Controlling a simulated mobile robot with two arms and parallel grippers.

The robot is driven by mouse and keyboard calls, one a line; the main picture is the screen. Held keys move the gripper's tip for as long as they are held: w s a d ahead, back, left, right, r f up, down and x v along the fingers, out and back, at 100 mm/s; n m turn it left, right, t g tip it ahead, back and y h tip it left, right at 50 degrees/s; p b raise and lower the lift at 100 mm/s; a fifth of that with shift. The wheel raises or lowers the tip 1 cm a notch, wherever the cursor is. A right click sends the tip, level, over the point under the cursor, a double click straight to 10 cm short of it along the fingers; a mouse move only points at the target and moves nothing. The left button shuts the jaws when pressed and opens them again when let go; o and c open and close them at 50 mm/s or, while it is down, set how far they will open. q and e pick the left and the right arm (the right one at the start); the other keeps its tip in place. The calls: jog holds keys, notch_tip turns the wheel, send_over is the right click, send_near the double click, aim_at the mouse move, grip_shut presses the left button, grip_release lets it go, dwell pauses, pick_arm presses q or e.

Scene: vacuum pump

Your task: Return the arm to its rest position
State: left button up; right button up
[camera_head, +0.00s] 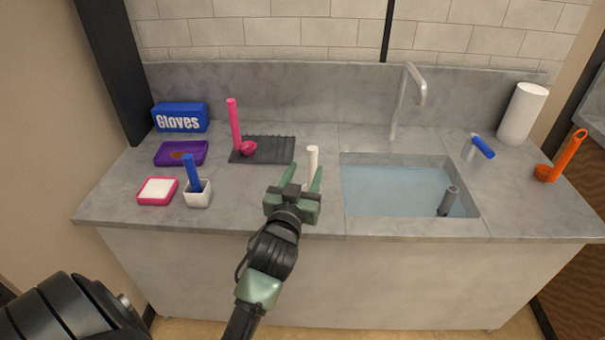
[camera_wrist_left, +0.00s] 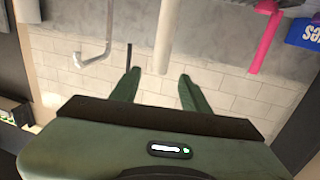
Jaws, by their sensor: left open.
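My left gripper (camera_head: 297,184) reaches in from the bottom of the head view, above the counter's front part, left of the sink. Its two green fingers are apart, and they show again in the left wrist view (camera_wrist_left: 157,90). Nothing is clasped between them. A white upright cylinder (camera_head: 312,160) stands just beyond the fingers; its lower part is hidden by the gripper. In the left wrist view, which is upside down, the white cylinder (camera_wrist_left: 165,35) shows past the fingertips, and I cannot tell the exact gap. My right gripper is not in view.
On the grey counter (camera_head: 330,225) stand a Gloves box (camera_head: 180,117), purple tray (camera_head: 181,153), pink-rimmed dish (camera_head: 157,190), white cup with blue handle (camera_head: 197,196), and dark mat (camera_head: 275,150) with a pink tool (camera_head: 235,125). Right are the water-filled sink (camera_head: 400,190), faucet (camera_head: 400,100) and paper roll (camera_head: 522,113).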

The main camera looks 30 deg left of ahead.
pick_arm(q)
jog(key=s+d+f+m+g+h, duration=0.1)
jog(key=s+d+f+g+h, duration=0.15)
jog(key=s+f, duration=0.4)
jog(key=s+d+f+m+g+h, duration=0.1)
jog(key=s+d+f+m+g, duration=0.2)
jog(key=s+f, duration=0.4)
jog(key=s+d+f+m+g+h, duration=0.1)
jog(key=s+d+f+g, duration=0.25)
jog(key=s, duration=0.35)
jog(key=s+d+f+m+g+h, duration=0.1)
jog(key=s+d+f+g+h, duration=0.2)
jog(key=s, duration=0.5)
notch_tip(320, 180, down, 28)
jog(key=s+g+y, duration=0.2)
jog(key=s+g, duration=0.1)
jog(key=s+a+f+g, duration=0.1)
jog(key=s+a+f, duration=0.1)
jog(key=s+f, duration=1.3)
jog(key=shift+s+a, duration=0.35)
jog(key=shift+s, duration=0.1)
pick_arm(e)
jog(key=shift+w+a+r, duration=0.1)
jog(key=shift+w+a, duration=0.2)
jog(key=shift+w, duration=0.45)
